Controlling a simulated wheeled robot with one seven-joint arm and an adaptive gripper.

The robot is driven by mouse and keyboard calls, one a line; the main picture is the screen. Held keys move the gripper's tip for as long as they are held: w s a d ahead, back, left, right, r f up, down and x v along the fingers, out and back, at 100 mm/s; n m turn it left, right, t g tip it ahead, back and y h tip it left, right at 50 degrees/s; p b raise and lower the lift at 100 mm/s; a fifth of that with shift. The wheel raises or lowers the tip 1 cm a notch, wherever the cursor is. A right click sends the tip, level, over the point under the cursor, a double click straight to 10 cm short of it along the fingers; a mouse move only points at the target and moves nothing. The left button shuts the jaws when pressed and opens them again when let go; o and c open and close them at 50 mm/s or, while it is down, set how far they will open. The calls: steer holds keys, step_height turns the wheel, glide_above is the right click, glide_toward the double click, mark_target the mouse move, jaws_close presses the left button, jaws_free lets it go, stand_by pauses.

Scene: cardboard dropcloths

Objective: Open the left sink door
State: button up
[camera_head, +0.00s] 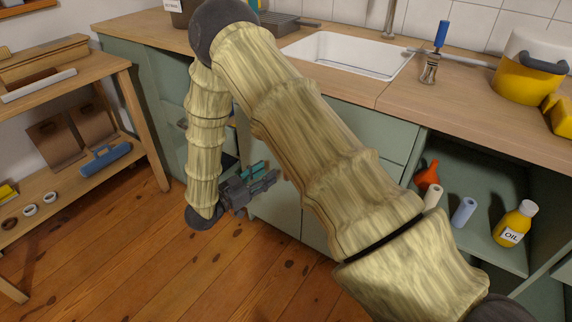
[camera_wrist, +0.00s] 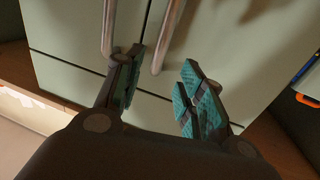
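The sink (camera_head: 345,55) is a white basin in the wooden counter, above pale green cabinet fronts (camera_head: 275,208). My gripper (camera_head: 262,176) is low in front of these fronts, its fingers spread. In the wrist view, my gripper (camera_wrist: 161,60) is open, with teal pads and nothing held. Two green door panels meet at a seam there. A metal bar handle stands on each side, one on the left panel (camera_wrist: 109,25) and one on the right panel (camera_wrist: 168,38). The right handle's end shows between the fingertips; contact cannot be told. Both doors look shut. My arm hides much of the cabinet in the head view.
An open shelf at the right holds an oil bottle (camera_head: 515,224), an orange funnel (camera_head: 428,175) and rolls. A wooden shelf unit (camera_head: 75,85) stands at the left. A yellow bucket (camera_head: 528,75) and a brush (camera_head: 432,62) are on the counter. Wooden floor is clear in front.

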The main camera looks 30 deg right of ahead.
steer(key=d, duration=0.3)
steer(key=w+d+b, duration=0.1)
steer(key=d, duration=0.2)
steer(key=w+d, duration=0.1)
steer(key=d, duration=0.2)
steer(key=shift+d+b, duration=0.35)
steer(key=shift+s, duration=0.1)
jaws_close()
